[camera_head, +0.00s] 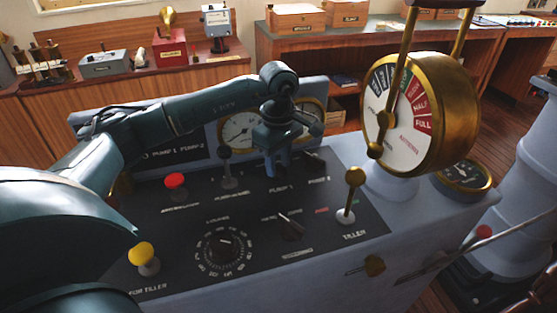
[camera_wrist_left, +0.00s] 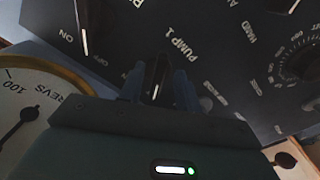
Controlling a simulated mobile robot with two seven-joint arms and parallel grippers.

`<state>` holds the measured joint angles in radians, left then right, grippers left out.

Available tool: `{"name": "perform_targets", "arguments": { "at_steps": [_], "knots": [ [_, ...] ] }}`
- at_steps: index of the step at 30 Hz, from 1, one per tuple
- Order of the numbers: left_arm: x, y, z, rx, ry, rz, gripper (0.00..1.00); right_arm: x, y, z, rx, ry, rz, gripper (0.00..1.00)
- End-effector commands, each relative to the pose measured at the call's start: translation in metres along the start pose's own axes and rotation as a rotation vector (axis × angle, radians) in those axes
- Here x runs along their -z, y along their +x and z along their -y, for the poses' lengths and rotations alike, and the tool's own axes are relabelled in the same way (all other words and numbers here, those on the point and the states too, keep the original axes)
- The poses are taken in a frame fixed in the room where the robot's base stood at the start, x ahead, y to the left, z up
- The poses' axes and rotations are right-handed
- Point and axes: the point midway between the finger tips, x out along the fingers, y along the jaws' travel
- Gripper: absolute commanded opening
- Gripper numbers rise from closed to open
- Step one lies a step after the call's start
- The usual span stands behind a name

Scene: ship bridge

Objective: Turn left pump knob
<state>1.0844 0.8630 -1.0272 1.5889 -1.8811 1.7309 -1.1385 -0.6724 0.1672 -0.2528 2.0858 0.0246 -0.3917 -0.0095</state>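The left pump knob (camera_wrist_left: 157,76) is a dark rotary knob with a white line, beside the PUMP 1 label in the left wrist view. In the head view my gripper hides most of it. My left gripper (camera_head: 277,168) points down at the console there. In the left wrist view its fingers (camera_wrist_left: 159,88) stand apart, one on each side of the knob. I cannot clearly tell whether they touch it. The other pump knob (camera_head: 314,161) is just to the right, and it also shows in the left wrist view (camera_wrist_left: 83,30). My right gripper is not in view.
Two round gauges (camera_head: 240,130) stand right behind my left gripper. A black lever (camera_head: 227,168) is close on its left, beside a red button (camera_head: 176,181). A brass tiller lever (camera_head: 351,195) and a large brass telegraph (camera_head: 420,113) rise on the right.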

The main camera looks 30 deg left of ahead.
Motion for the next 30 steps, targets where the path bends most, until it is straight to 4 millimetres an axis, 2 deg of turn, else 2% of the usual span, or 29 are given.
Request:
{"name": "perform_targets", "arguments": {
  "at_steps": [11,23,30],
  "knots": [
    [-0.0002,0.0055,-0.0001,-0.001,0.000,0.001,0.33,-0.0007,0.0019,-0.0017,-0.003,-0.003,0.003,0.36],
    [-0.0003,0.0051,-0.0002,-0.001,0.000,0.001,0.00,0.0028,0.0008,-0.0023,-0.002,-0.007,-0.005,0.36],
    [-0.0003,0.0051,-0.0002,-0.001,0.002,0.001,0.00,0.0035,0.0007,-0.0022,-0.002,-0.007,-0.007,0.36]
  ]
}}
